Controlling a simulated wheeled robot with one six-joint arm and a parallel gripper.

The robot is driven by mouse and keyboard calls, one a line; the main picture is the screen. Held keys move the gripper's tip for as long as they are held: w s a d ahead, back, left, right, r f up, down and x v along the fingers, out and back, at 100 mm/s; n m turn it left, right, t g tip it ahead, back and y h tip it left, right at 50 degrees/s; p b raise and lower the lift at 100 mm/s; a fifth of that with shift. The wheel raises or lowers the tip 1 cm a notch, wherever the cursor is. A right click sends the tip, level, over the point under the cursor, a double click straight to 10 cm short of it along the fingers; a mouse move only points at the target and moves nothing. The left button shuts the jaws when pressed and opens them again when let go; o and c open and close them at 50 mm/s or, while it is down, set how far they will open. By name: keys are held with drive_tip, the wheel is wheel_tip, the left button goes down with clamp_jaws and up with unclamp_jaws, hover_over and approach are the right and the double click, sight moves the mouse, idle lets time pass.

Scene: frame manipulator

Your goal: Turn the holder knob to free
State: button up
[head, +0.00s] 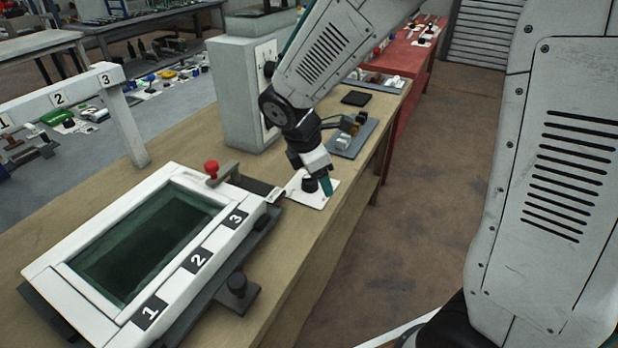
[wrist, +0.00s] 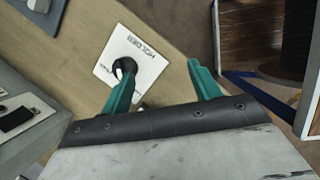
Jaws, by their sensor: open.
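The holder knob (wrist: 126,68) is a small black knob on a white plate (wrist: 136,58); in the wrist view the plate's printed label appears to read HOLDER. In the head view the knob (head: 309,184) sits on its white plate (head: 318,201) near the table's right edge. My gripper (wrist: 162,82) is open, with two teal fingers apart. In the wrist view the left finger overlaps the near side of the knob; I cannot tell if it touches. In the head view my gripper (head: 327,184) is just right of the knob. The knob's setting is unclear.
A white frame (head: 216,212) with a dark green panel and labels 1, 2, 3 lies left of the plate, with a red knob (head: 211,168) behind it. A grey box (head: 236,100) stands behind. A grey plate with small parts (head: 352,138) lies beyond my gripper.

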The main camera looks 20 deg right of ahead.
sight(309, 177)
drive_tip(key=w+a+n+t, duration=0.2)
drive_tip(key=w+n, duration=0.4)
drive_tip(key=n, duration=0.2)
drive_tip(key=x, duration=0.8)
drive_tip(key=c, duration=1)
